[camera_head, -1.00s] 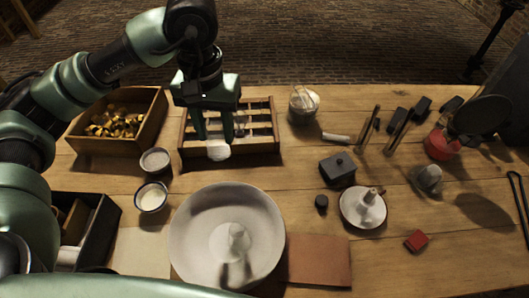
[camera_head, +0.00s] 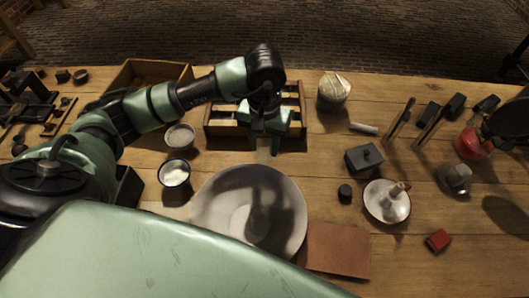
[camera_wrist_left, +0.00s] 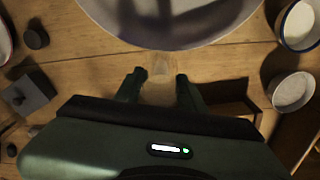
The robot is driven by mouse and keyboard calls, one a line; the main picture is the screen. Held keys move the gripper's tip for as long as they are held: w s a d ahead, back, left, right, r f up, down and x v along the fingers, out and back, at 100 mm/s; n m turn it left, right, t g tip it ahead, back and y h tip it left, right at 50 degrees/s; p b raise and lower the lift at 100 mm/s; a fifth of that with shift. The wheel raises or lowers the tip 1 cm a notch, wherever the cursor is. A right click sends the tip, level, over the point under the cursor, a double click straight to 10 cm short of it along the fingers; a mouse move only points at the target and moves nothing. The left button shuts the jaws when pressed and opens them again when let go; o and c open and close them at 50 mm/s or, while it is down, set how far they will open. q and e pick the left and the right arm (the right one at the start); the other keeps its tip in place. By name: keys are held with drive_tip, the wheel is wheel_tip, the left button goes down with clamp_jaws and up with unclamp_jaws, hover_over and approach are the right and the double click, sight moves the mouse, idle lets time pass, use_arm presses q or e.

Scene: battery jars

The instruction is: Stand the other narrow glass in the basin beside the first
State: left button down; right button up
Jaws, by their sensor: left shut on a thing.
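My left gripper (camera_head: 264,138) is shut on a narrow glass (camera_head: 264,155), just in front of the wooden rack. In the left wrist view the glass (camera_wrist_left: 160,90) is pale and see-through between the two fingers, beside the basin's rim (camera_wrist_left: 227,35). The wide pale basin (camera_head: 292,232) is nearer to me in the head view, below the gripper. The held glass is by the basin's far rim; whether it overlaps the rim cannot be told. A dark arm shadow covers the basin's middle, so a glass standing there cannot be clearly made out.
The wooden rack (camera_head: 217,130) stands behind the gripper. A grey cup (camera_head: 180,137) and a cup of white powder (camera_head: 174,174) stand left of the basin. A brown mat (camera_head: 340,252), a dark lidded box (camera_head: 363,159) and a white candle dish (camera_head: 375,208) lie to the right.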

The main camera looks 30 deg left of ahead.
sight(264, 156)
use_arm(q)
wheel_tip(264, 156, down, 4)
drive_tip(key=shift+p, duration=0.3)
drive_tip(key=shift+f, duration=0.55)
use_arm(e)
drive_tip(key=shift+s+a+r, duration=0.15)
drive_tip(key=shift+a+r, duration=0.2)
drive_tip(key=shift+a, duration=0.25)
drive_tip(key=shift+f, duration=0.1)
use_arm(q)
drive_tip(key=shift+f, duration=0.15)
drive_tip(key=c, duration=0.9)
unclamp_jaws()
drive_tip(key=shift+o, duration=0.2)
use_arm(e)
drive_tip(key=shift+d, duration=0.35)
